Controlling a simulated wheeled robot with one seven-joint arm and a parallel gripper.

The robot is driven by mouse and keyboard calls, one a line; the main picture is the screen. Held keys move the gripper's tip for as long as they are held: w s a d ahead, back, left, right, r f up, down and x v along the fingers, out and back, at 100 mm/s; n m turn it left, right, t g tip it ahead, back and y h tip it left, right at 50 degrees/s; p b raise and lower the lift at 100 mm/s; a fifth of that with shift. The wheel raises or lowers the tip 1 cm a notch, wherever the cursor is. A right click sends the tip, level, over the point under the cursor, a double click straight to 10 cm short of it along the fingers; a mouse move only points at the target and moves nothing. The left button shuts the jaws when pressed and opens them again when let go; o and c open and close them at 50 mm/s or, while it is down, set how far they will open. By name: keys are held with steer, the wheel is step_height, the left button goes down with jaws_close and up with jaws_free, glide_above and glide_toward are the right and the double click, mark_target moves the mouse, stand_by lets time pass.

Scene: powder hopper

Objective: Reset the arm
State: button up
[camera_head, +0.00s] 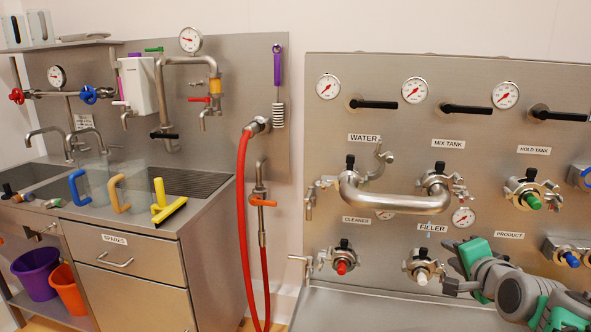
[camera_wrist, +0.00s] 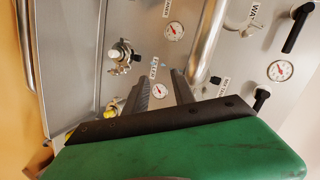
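My gripper (camera_head: 450,254) is at the lower right of the head view, in front of the steel panel (camera_head: 560,80) near the FILLER label (camera_head: 432,228). In the wrist view, the two dark fingers of my gripper (camera_wrist: 160,84) point at the panel with a gap between them. I see nothing held in the gap; a small gauge (camera_wrist: 159,91) shows behind it. Part of the fingers is hidden by my green gripper body in the wrist view.
A bent steel pipe (camera_head: 395,205) juts from the panel just left of and above my gripper. Capped ports with clamps surround it, including a white-capped one (camera_head: 421,277). A steel ledge (camera_head: 380,310) runs below. A counter with spares (camera_head: 130,215) and a red hose (camera_head: 241,220) are farther left.

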steer(key=s+a+f+n+g+y+p, duration=0.1)
steer(key=s+a+n+g+p, duration=0.3)
steer(key=a, duration=0.5)
steer(key=s+a+f+n+g+y+p, duration=0.1)
steer(key=s+a+n+g+y+p, duration=0.15)
steer(key=a+n+p, duration=0.5)
steer(key=s+a+f+n+g+h+p, duration=0.1)
steer(key=s+a+n+g, duration=0.2)
steer(key=s+a, duration=0.3)
steer(key=s+g, duration=0.1)
steer(key=s, duration=0.3)
steer(key=shift+s+a+f+n, duration=0.2)
steer(key=shift+s+n, duration=0.1)
steer(key=shift+n, duration=0.05)
